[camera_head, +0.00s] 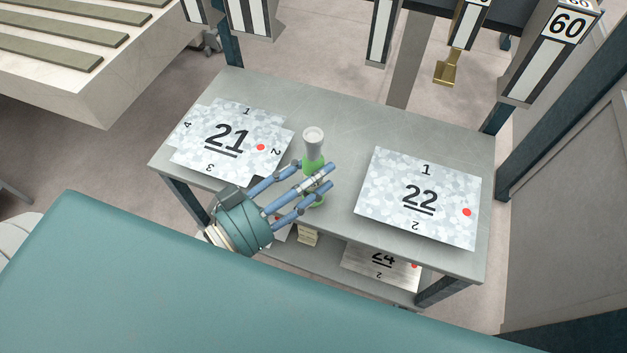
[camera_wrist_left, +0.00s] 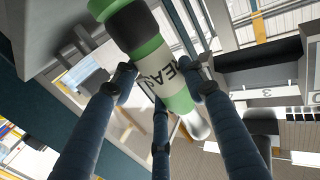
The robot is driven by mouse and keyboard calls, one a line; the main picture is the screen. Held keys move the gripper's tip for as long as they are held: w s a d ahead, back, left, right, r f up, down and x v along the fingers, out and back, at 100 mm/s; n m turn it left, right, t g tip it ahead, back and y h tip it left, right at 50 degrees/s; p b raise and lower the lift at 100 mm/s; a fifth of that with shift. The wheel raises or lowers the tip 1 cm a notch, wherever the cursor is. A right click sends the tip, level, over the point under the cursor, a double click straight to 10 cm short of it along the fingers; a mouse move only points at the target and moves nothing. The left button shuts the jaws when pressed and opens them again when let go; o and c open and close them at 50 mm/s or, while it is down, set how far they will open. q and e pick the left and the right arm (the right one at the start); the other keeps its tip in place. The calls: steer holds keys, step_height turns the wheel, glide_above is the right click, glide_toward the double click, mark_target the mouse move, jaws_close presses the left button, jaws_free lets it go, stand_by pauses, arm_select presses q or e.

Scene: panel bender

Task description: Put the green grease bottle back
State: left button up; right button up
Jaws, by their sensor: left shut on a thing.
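The green grease bottle (camera_head: 312,160) has a pale top and shows between the two sheet stacks on the grey table in the head view. My left gripper (camera_head: 318,185) is shut on it, with blue fingers around its middle. In the left wrist view the bottle (camera_wrist_left: 150,50) is green with a white label and a dark band, and the fingers of my left gripper (camera_wrist_left: 160,85) press on it. Whether the bottle touches the tabletop cannot be told. My right gripper is not in view.
The grey table (camera_head: 330,120) carries sheets marked 21 (camera_head: 225,140) on the left and 22 (camera_head: 420,197) on the right. A lower shelf holds sheets marked 24 (camera_head: 383,262) and a small beige block (camera_head: 307,235). The table's back middle is clear. Tools hang above the far side.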

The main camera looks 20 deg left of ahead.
arm_select(q)
steer(key=shift+f, duration=0.7)
steer(key=shift+w+f, duration=0.1)
steer(key=shift+f, duration=0.15)
steer(key=o, duration=1.3)
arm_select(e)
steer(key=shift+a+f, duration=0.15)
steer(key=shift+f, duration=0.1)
